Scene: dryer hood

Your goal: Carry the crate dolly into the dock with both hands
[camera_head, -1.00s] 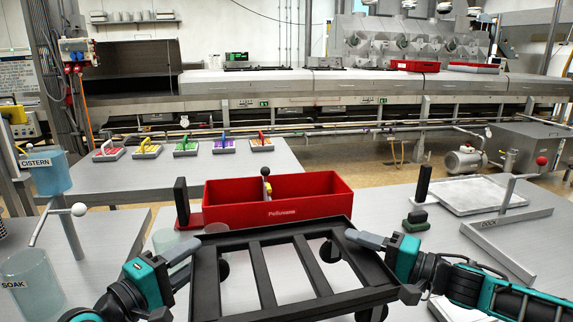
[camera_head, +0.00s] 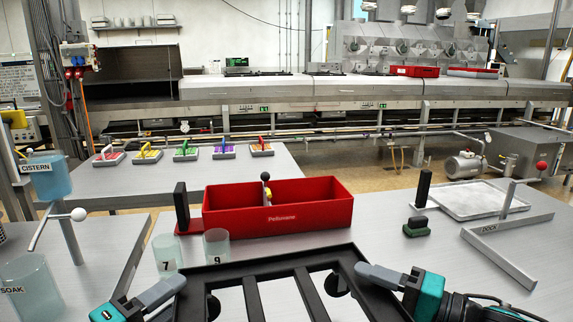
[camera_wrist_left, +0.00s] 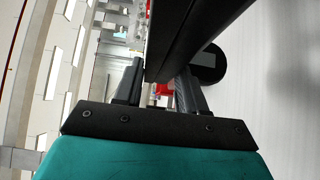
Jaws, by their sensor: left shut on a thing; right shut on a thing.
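The black crate dolly (camera_head: 257,267), an open slatted frame with casters, is at the bottom centre of the head view; its near part is cut off by the picture edge. My left gripper (camera_head: 180,284) is shut on its left side. The left wrist view shows the fingers (camera_wrist_left: 160,92) on either side of a black bar of the dolly (camera_wrist_left: 200,35), with a black caster beside it. My right gripper (camera_head: 360,269) is shut on the dolly's right side. The dock, a grey angled rail marked DOCK (camera_head: 515,222), lies on the table to the right, apart from the dolly.
A red Pellomane box (camera_head: 310,215) stands behind the dolly. Clear cups marked 7 (camera_head: 167,253) and 9 (camera_head: 216,246) stand close to its far left corner. A dark green-based block (camera_head: 416,227) and a tray (camera_head: 470,199) are at right. Table between dolly and dock looks bare.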

